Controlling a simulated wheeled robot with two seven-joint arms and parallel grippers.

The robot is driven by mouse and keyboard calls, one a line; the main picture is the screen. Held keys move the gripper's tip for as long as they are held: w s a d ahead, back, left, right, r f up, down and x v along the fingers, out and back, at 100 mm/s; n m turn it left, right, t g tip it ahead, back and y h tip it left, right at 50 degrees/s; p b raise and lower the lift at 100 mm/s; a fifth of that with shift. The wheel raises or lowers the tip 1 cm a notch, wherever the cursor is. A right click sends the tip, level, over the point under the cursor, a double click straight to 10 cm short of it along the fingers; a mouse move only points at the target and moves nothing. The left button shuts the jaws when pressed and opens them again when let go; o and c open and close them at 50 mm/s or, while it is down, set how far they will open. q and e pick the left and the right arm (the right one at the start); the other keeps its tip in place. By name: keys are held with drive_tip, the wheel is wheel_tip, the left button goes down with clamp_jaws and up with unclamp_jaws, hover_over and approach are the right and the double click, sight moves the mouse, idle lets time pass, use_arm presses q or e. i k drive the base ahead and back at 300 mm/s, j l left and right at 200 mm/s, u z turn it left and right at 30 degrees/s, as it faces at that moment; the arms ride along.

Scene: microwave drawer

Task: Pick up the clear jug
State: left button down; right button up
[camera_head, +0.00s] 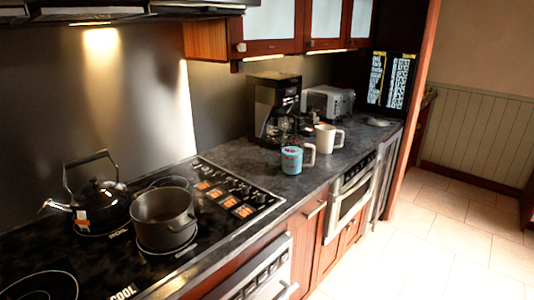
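A dark coffee maker (270,104) stands on the counter against the back wall. Something glassy and dark, which may be the clear jug (286,124), shows at the coffee maker's lower front. It is too small and dark to make out its outline or handle. A blue mug (291,160) and a white mug (325,139) stand in front of it and to its right. Neither of my grippers is in view.
A black kettle (98,198) and a grey pot (164,217) stand on the cooktop (205,262) at left. A toaster (329,102) is behind the white mug. Wall cabinets (275,22) hang above. The tiled floor (440,240) at right is clear.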

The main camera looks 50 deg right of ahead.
sight(292, 146)
drive_tip(key=z, duration=1.7)
